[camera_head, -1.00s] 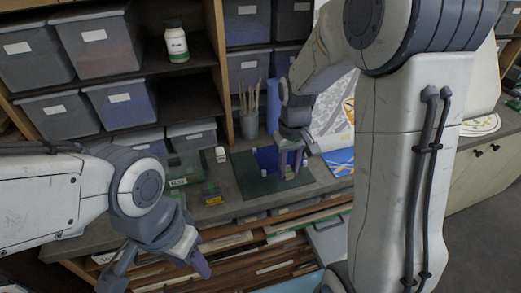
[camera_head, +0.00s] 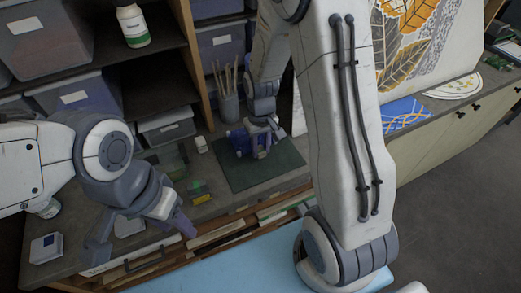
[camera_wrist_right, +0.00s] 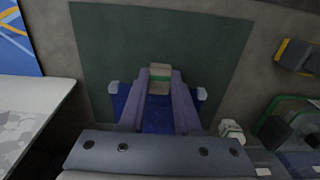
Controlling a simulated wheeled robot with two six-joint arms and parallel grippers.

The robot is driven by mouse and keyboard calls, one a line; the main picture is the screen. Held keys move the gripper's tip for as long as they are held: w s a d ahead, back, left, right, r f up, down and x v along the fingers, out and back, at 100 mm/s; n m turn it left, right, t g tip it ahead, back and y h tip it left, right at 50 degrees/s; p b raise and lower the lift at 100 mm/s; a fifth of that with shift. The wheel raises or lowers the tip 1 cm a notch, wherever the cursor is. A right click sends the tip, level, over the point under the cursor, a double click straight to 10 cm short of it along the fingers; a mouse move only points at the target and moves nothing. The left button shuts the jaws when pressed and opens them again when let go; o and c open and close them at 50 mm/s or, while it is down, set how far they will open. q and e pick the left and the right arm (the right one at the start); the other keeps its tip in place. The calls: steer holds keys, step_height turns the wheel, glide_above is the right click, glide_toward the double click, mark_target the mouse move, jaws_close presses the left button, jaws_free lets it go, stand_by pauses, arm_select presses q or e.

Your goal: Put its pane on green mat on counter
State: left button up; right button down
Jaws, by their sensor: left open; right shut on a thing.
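The green mat (camera_head: 275,172) lies on the grey counter; it also shows in the right wrist view (camera_wrist_right: 218,38). A blue pane-like piece (camera_head: 238,141) is over the mat's back part. In the right wrist view the blue piece (camera_wrist_right: 158,120) spreads under my fingers, with small white bits at its sides. My right gripper (camera_head: 260,143) is low over the mat, shut on a small cream-and-green block (camera_wrist_right: 160,72) between its fingertips. Whether block and blue piece are joined, or the blue piece touches the mat, I cannot tell. My left gripper (camera_head: 140,240) is open and empty before the counter.
A brush cup (camera_head: 228,105) stands behind the mat. A small white bottle (camera_head: 201,144) and a yellow-black item (camera_head: 199,192) are left of it. A blue patterned panel (camera_head: 405,115) lies to the right. Shelf bins (camera_head: 45,38) rise at the back left. The mat's front is clear.

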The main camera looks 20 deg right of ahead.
step_height(320, 180, down, 2)
steer(key=shift+f, duration=0.1)
steer(key=shift+d+f, duration=0.1)
steer(key=c, duration=0.6)
jaws_free()
